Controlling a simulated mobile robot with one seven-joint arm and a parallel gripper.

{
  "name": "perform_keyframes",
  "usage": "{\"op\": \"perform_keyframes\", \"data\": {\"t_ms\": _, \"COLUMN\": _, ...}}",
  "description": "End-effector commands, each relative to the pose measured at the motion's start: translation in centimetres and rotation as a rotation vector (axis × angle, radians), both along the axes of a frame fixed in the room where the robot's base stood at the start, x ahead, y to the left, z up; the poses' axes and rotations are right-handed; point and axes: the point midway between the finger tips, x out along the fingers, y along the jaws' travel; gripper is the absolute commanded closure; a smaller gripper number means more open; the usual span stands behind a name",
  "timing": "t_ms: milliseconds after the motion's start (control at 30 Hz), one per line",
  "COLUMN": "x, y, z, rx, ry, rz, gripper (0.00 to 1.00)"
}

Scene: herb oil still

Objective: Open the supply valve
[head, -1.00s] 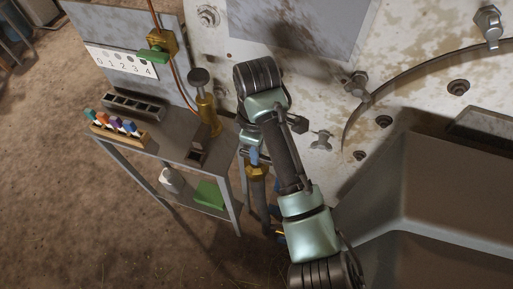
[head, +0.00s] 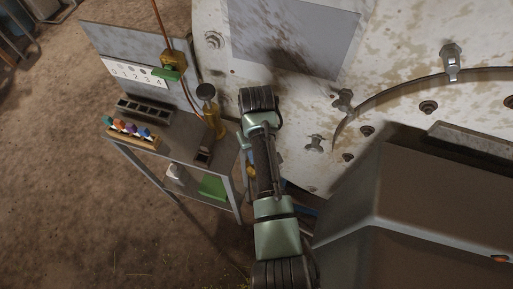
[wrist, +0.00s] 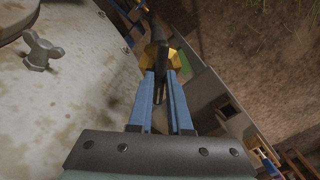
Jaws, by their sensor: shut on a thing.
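A brass valve body (wrist: 172,58) sits on a dark pipe (wrist: 155,24) near the top middle of the wrist view. A dark, narrow lever (wrist: 159,92) runs from it down between my blue fingers. My gripper (wrist: 161,74) is shut on this lever, its fingertips close to the brass. In the head view my gripper (head: 245,153) points down beside the small table's right end. A bit of the brass body (head: 250,171) shows there, and my arm hides most of the valve and the lever.
A metal table (head: 180,138) stands left of my arm, with a rack of coloured pieces (head: 131,134) and a brass pump-like thing (head: 210,112). A panel behind holds a green-handled brass fitting (head: 172,64). A stained pale vessel wall (head: 300,105) with wing nuts stands close behind and right.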

Motion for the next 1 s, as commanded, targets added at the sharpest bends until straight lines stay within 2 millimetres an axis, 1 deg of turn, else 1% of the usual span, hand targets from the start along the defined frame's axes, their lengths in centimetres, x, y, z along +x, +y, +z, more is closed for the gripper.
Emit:
{"op": "perform_keyframes", "data": {"t_ms": 33, "x": -0.13, "y": 0.08, "z": 0.35, "rx": 0.000, "ry": 0.004, "rz": -0.045, "gripper": 1.00}}
{"op": "perform_keyframes", "data": {"t_ms": 400, "x": -0.04, "y": 0.06, "z": 0.26, "rx": 0.000, "ry": 0.002, "rz": -0.390, "gripper": 1.00}}
{"op": "perform_keyframes", "data": {"t_ms": 600, "x": -0.02, "y": 0.06, "z": 0.18, "rx": 0.000, "ry": 0.001, "rz": -0.547, "gripper": 1.00}}
{"op": "perform_keyframes", "data": {"t_ms": 800, "x": 0.00, "y": 0.03, "z": 0.10, "rx": -0.001, "ry": 0.001, "rz": -0.661, "gripper": 1.00}}
{"op": "perform_keyframes", "data": {"t_ms": 1000, "x": 0.01, "y": -0.01, "z": 0.07, "rx": 0.000, "ry": 0.000, "rz": -0.728, "gripper": 1.00}}
